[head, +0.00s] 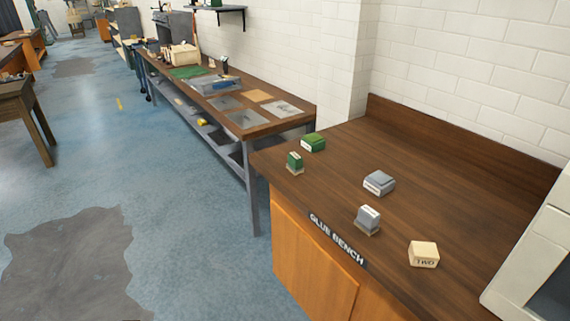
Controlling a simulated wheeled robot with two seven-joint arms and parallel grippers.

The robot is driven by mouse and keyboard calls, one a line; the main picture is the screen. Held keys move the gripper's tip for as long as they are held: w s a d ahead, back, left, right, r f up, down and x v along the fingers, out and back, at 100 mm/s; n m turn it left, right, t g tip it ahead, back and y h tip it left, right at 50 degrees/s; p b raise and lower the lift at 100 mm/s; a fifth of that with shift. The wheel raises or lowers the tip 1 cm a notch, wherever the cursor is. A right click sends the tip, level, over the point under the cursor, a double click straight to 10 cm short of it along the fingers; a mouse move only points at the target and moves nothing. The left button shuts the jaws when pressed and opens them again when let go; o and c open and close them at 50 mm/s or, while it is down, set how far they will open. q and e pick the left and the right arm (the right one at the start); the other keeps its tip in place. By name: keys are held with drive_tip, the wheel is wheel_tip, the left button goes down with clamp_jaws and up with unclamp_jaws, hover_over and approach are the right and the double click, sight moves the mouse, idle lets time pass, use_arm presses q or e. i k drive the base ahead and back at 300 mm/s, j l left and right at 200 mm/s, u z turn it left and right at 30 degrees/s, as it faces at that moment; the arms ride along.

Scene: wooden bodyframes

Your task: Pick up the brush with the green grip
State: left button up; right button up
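The brush with the green grip (295,160) appears to be the small upright green block with a pale tan lower end, at the left edge of the glue bench (440,195). A second green item (313,142), flatter and with a white label on its front, lies just behind it. The two look close but apart. Bristles are too small to make out clearly. Neither of my grippers is in view, and nothing is seen touching the brush.
A grey block with a tan base (368,218), a grey labelled box (379,182) and a wooden block marked TWO (424,254) share the bench. A white cabinet (535,255) stands at its right. A long workbench (230,97) lies beyond. Blue floor (180,190) is open at left.

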sight(294, 165)
drive_tip(key=i+j+u, duration=0.25)
drive_tip(key=i, duration=0.5)
drive_tip(key=i+u, duration=0.25)
drive_tip(key=i, duration=0.55)
